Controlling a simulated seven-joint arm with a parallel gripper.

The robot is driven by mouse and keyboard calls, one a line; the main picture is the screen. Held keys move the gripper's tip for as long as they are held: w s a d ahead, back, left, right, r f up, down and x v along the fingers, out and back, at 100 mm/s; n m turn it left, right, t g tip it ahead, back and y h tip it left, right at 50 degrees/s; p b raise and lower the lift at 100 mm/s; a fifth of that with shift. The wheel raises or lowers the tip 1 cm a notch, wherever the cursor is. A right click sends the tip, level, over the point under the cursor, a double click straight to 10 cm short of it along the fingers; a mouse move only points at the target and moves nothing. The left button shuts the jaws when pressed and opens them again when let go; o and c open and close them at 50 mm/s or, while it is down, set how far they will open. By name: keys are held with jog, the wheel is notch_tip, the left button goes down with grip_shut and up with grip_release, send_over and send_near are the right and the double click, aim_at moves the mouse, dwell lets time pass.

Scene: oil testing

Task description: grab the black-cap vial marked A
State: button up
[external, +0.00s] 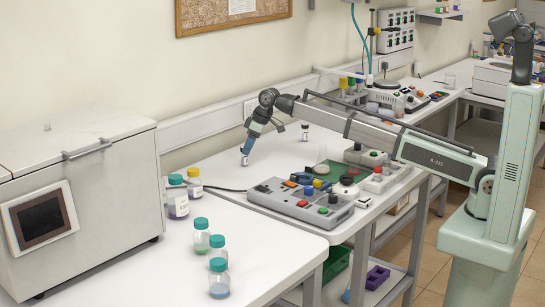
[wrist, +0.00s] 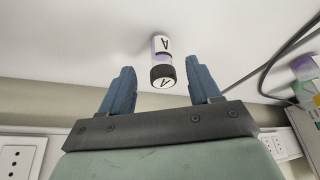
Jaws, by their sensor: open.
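The black-cap vial marked A (wrist: 162,48) shows in the wrist view, with purple content and a white label. An A is also on its black cap, which faces my gripper. My gripper (wrist: 160,80) is open, one blue finger on each side of the cap, with a gap visible on both sides. In the external view my gripper (external: 248,147) points down at a small vial (external: 244,159) on the white bench, its top hidden by the fingers. A second black-cap vial (external: 305,132) stands to the right; its mark is too small to read.
A grey control box (external: 300,203) with coloured buttons stands in front of my gripper. Teal- and yellow-capped bottles (external: 177,198) stand to the left, near a large white cabinet (external: 85,215). A dark cable (external: 225,188) lies on the bench.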

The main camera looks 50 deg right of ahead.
aim_at(246, 164)
jog(key=x, duration=0.5)
jog(key=shift+w+a+r, duration=0.1)
jog(key=shift+w+a, duration=0.15)
jog(key=shift+w, duration=0.05)
jog(key=c, duration=1.1)
